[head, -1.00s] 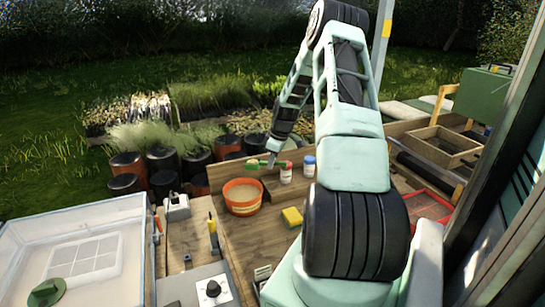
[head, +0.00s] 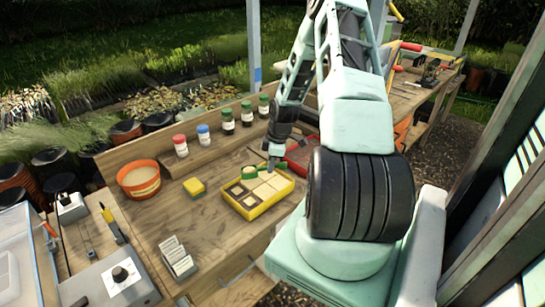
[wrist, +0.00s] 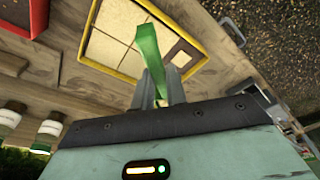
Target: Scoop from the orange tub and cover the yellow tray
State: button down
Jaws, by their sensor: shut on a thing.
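The orange tub (head: 133,192) stands on the bench at the left in the head view, with pale tan material inside. The yellow tray (head: 257,213) lies to its right and is divided into compartments. Several are pale across; those at its left show dark brown around paler squares. My gripper (head: 273,164) is above the tray's far edge, shut on a green scoop (head: 250,172). In the wrist view the scoop (wrist: 148,50) rises from between the fingers (wrist: 158,90), over the tray (wrist: 88,42). I cannot tell whether the scoop holds material.
A yellow sponge (head: 194,186) sits between tub and tray. Several capped bottles (head: 203,136) stand along the back ledge. A red tray (head: 301,152) lies behind my arm. A label holder (head: 177,258) is near the front edge. Bare wood lies left of the yellow tray.

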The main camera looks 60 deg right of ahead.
jog(key=shift+s, duration=0.4)
jog(key=shift+s+f, duration=0.1)
jog(key=shift+f, duration=0.05)
jog(key=shift+f+b, duration=0.1)
jog(key=shift+b, duration=0.2)
jog(key=g+h+b, duration=0.1)
jog(key=w+a+g+h+b, duration=0.1)
jog(key=g+b, duration=0.1)
jog(key=shift+w+f, duration=0.2)
jog(key=shift+w, duration=0.1)
jog(key=shift+w+a+f+g+h+b, duration=0.15)
jog(key=shift+w+f+g+h+b, duration=0.15)
jog(key=shift+g+h+b, duration=0.4)
